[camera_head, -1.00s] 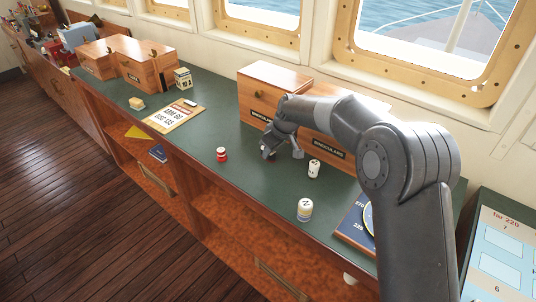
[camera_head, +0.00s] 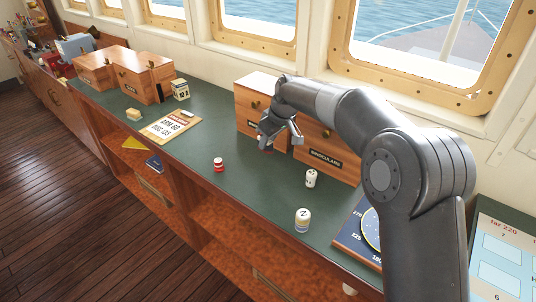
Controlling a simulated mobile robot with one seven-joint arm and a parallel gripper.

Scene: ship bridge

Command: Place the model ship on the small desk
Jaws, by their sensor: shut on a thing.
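My gripper (camera_head: 268,143) is above the green-topped counter (camera_head: 240,185), in front of the wooden boxes labelled binoculars. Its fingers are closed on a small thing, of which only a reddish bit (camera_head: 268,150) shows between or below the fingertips. The fingers hide most of it, so I cannot tell what it is. I cannot make out a model ship anywhere in the view. No separate small desk can be told apart from the long counter.
A red and white piece (camera_head: 218,164), two white cylinders (camera_head: 311,178) (camera_head: 303,220), a clipboard (camera_head: 170,126) and a blue compass board (camera_head: 362,232) lie on the counter. Wooden boxes (camera_head: 140,76) stand farther left. The wooden floor (camera_head: 95,175) is clear.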

